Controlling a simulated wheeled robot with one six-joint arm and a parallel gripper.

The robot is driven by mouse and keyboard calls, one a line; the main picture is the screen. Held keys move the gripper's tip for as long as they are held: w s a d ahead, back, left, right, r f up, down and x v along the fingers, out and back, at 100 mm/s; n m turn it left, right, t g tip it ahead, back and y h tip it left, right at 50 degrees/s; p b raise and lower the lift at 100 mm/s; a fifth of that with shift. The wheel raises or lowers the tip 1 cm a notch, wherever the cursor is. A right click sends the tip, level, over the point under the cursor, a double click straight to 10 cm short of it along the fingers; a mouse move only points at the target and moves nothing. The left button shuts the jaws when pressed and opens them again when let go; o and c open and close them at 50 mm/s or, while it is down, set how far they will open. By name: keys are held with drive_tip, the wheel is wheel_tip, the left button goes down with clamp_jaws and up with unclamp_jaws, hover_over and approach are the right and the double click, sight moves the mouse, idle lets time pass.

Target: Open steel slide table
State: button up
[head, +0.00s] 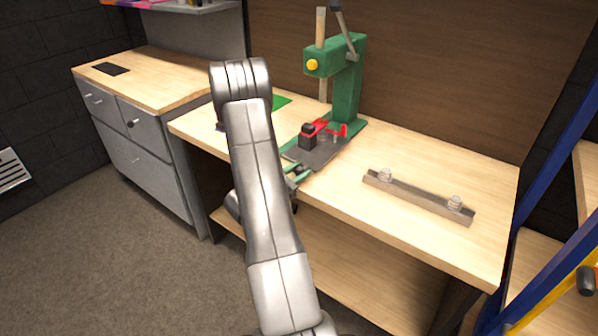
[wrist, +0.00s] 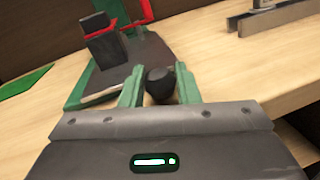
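A green press (head: 347,85) stands on the workbench. A dark grey steel slide plate (head: 318,152) lies on its green base, with a black block and a red clamp on it. The plate also shows in the wrist view (wrist: 146,62). I take this plate as the steel slide table. A round black knob (wrist: 160,86) is at the front of the press base. My gripper (head: 296,178) is at the front edge of the bench. In the wrist view its green fingers (wrist: 160,82) stand close against both sides of the knob. The knob is not clear in the head view.
A steel rail with two posts (head: 418,197) lies on the bench to the right. A grey drawer cabinet (head: 150,165) stands at the left. A blue-framed shelf (head: 553,195) is at the right. A brown wall panel closes off the back.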

clamp_jaws()
drive_tip(key=s+d+b+v, duration=0.2)
drive_tip(key=b+v, duration=0.2)
drive_tip(key=v, duration=1.2)
drive_tip(key=shift+s+b, duration=0.25)
drive_tip(key=shift+b, duration=0.1)
drive_tip(key=o, duration=0.5)
unclamp_jaws()
drive_tip(key=shift+o, duration=0.2)
drive_tip(key=v, duration=1.3)
drive_tip(key=shift+s+a, duration=0.25)
drive_tip(key=shift+s, duration=0.05)
drive_tip(key=x, duration=1.4)
